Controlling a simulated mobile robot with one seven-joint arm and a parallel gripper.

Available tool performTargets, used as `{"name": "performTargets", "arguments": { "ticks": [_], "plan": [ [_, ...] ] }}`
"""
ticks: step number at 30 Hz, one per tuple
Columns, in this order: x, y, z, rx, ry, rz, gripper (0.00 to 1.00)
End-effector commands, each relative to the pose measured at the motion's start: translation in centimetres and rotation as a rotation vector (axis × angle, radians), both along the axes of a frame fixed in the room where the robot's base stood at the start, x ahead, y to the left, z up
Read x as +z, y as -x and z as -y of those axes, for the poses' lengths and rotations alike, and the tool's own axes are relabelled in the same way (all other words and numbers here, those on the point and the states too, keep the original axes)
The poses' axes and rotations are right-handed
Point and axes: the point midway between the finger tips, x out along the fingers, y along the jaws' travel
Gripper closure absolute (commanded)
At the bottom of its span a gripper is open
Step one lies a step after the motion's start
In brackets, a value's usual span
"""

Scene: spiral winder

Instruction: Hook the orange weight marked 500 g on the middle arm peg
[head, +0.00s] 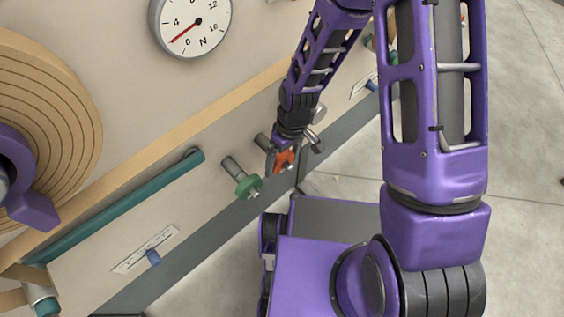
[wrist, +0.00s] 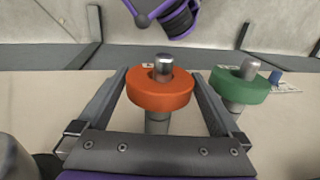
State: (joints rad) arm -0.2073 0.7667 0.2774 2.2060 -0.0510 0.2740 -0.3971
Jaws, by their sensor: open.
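The orange weight (wrist: 143,97) is a thick ring around a grey peg (wrist: 163,66) with a shiny tip; its marking is not readable. It also shows, small and partly covered, in the head view (head: 286,160). My gripper (wrist: 158,76) is open, with one finger on each side of the orange weight. A narrow gap shows at each side. In the head view my gripper (head: 283,150) is at the weight's peg on the panel. I cannot tell which part is the middle arm peg.
A green weight (wrist: 238,86) sits on a neighbouring peg, close to my right finger; it also shows in the head view (head: 248,187). A teal bar (head: 125,208), a spiral wheel (head: 75,125) and a dial (head: 190,24) are on the panel. Open floor lies to the right.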

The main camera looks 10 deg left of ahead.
Motion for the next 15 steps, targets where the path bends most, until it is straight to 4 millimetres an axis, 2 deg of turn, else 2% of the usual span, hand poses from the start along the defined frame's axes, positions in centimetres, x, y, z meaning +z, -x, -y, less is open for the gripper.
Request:
{"name": "performTargets", "arguments": {
  "ticks": [4, 12, 15],
  "plan": [
    [-0.83, 0.14, -0.06, -0.001, 0.001, -0.001, 0.0],
    [-0.89, 0.13, -0.07, -0.001, 0.001, 0.001, 0.0],
    [-0.88, 0.13, -0.07, -0.001, 0.0, 0.0, 0.16]
  ]
}}
